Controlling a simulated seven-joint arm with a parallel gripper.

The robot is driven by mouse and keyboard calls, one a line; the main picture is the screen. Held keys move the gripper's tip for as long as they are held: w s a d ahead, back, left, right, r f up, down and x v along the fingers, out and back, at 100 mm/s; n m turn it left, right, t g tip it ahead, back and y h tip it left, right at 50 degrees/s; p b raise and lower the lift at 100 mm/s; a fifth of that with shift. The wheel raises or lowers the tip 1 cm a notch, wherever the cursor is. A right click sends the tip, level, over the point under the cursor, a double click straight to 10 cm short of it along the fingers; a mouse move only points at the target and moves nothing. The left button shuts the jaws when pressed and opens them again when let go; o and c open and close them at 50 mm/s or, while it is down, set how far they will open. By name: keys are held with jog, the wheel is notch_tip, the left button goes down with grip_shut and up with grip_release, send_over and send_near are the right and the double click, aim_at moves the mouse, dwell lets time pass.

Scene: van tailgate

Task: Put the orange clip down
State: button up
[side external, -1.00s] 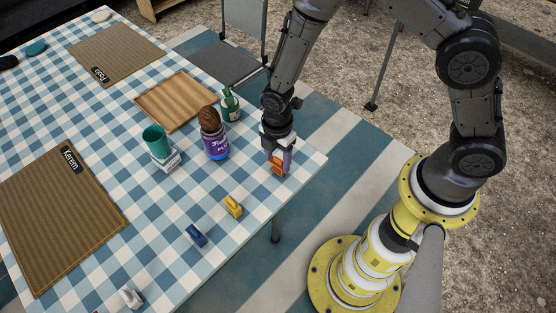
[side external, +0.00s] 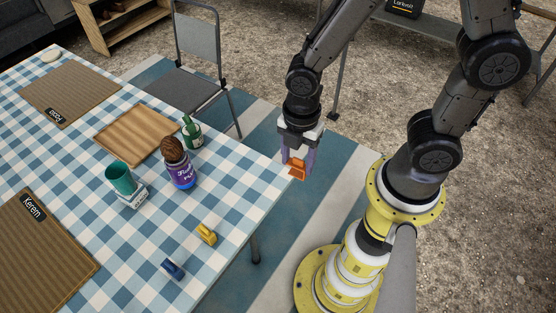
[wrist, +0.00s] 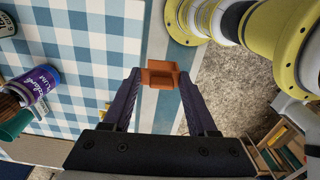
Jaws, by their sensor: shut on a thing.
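My gripper (side external: 298,163) is shut on the orange clip (side external: 298,172) and holds it up near the right corner of the checked table (side external: 232,165). In the wrist view the orange clip (wrist: 161,75) sits between the two fingertips. There it lies over the striped mat on the ground, just past the table edge. How high it is above the tabletop is hard to tell. A yellow clip (side external: 206,234) and a blue clip (side external: 174,268) lie on the table near its front edge.
A purple jar (side external: 181,174), a green bottle (side external: 191,133), a teal cup (side external: 120,178) and a wooden board (side external: 140,133) stand on the table. Brown placemats (side external: 45,245) lie at left. The table's right corner is clear. A chair (side external: 197,75) stands behind.

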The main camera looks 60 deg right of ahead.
jog(key=shift+s+d+r, duration=0.25)
jog(key=shift+s, duration=0.4)
jog(key=shift+w+a+r, duration=0.1)
jog(key=shift+w+r, duration=0.1)
jog(key=shift+w, duration=0.1)
jog(key=w+a+r+n, duration=0.2)
jog(key=w+a, duration=0.3)
jog(key=a, duration=0.3)
jog(key=w+a+r+n, duration=0.1)
jog(key=w+a+n, duration=0.1)
jog(key=w+a, duration=0.5)
jog(key=s+a+f+n, duration=0.2)
jog(key=s+a, duration=0.2)
jog(key=a, duration=0.4)
jog(key=s+a+f+n, duration=0.1)
jog(key=s+a+n, duration=0.15)
jog(key=a, duration=0.65)
jog(key=w+a+f, duration=0.2)
jog(key=a+f, duration=0.1)
jog(key=w+a+f, duration=0.2)
jog(key=a+f, duration=0.1)
jog(key=w+a+f, duration=0.2)
jog(key=a+f, duration=0.1)
jog(key=a, duration=0.1)
jog(key=shift+w, duration=0.15)
jog(key=shift+w+a+f, duration=0.35)
jog(key=shift+a+f, duration=0.15)
jog(key=shift+f, duration=1.6)
jog(key=shift+f, duration=0.15)
